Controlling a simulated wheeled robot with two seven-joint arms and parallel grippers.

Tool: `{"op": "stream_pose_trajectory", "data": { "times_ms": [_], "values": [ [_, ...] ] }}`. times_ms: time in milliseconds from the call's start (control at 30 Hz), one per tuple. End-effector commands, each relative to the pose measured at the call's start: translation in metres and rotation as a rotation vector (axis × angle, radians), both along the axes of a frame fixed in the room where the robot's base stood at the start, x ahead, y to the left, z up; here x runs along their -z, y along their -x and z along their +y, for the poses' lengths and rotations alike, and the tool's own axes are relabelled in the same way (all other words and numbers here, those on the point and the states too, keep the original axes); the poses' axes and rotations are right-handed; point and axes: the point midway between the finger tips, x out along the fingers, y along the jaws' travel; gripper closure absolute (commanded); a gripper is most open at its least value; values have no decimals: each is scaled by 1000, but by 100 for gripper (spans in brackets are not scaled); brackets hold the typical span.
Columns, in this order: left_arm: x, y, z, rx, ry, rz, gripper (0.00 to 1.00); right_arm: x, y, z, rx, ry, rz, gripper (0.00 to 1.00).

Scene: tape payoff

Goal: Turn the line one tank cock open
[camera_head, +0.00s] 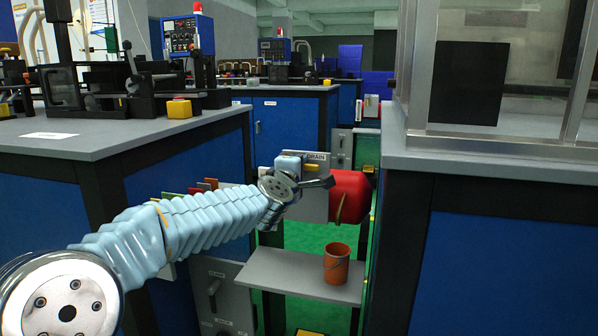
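My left arm reaches in from the lower left, and its dark gripper (320,183) is at the grey plate (318,205) beside the red tank (352,190). I cannot tell whether its fingers are open, shut or touching anything. A white label reading DRAIN (315,156) is just above the gripper. A small yellow piece (312,166) shows between the label and the gripper; I cannot tell whether it is the cock's handle. The cock is not clearly visible and may be hidden by my gripper. My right gripper is not in view.
An orange bucket (337,265) stands on a grey shelf (285,274) below the tank. Blue cabinets with grey tops stand on the left (110,135) and right (500,165), leaving a narrow gap between them. A grey box with switches (222,295) is under the left bench.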

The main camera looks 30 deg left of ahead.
Motion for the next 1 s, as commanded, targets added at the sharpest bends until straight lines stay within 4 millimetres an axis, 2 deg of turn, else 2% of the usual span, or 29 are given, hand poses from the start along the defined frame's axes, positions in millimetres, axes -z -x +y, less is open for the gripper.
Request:
{"op": "stream_pose_trajectory", "data": {
  "times_ms": [567, 600, 700, 1000],
  "values": [
    [0, 0, 1, -1, 30, -5, 100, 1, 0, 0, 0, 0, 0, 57],
    [0, 0, 1, -1, 30, -5, 72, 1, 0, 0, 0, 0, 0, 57],
    [0, 0, 0, -1, 28, -6, 57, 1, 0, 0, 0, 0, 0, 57],
    [-1, 2, 0, -1, 27, -7, 57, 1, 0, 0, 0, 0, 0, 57]
  ]
}}
